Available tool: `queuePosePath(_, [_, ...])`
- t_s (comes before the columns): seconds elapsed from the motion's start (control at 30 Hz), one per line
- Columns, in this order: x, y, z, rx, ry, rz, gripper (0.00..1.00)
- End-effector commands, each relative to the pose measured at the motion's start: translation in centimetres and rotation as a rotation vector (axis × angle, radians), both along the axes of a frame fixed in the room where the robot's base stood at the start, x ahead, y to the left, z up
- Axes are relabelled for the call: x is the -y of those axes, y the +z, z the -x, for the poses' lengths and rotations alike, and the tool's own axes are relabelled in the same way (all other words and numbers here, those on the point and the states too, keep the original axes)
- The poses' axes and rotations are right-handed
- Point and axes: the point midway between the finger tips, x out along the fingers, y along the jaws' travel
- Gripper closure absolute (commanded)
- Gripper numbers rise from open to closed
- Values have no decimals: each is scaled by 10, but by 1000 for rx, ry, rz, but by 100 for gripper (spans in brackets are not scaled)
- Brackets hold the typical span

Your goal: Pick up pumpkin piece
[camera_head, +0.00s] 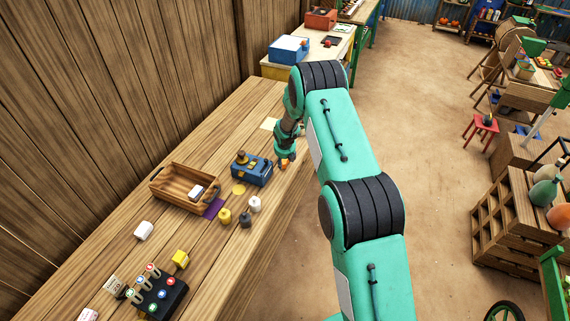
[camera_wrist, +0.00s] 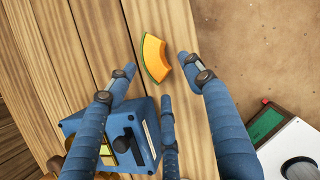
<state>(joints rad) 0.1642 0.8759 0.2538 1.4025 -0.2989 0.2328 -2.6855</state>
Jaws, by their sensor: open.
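The pumpkin piece (camera_wrist: 155,58) is a curved orange wedge with a green rind. It lies on the plank table in the wrist view, near the table's edge. My gripper (camera_wrist: 160,80) is open, its blue fingers spread and empty. The piece shows just beyond and between the fingertips, with no clear contact. In the head view, my gripper (camera_head: 285,160) is low over the table's right edge, right of the blue box (camera_head: 251,169). The blue box also shows in the wrist view (camera_wrist: 143,130), close beside my fingers.
A wooden tray (camera_head: 165,193) stands left of the blue box. Small weights (camera_head: 245,219) stand in front of it. A yellow cube (camera_head: 180,259) and a dark button panel (camera_head: 160,296) are nearer.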

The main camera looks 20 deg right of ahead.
Motion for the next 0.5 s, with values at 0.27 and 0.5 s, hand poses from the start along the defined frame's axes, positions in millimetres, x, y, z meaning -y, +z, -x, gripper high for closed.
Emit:
queuePosePath(0.27, [4,-26,-9,0,0,0,49])
queuePosePath(0.5, [5,-31,-12,1,0,0,49])
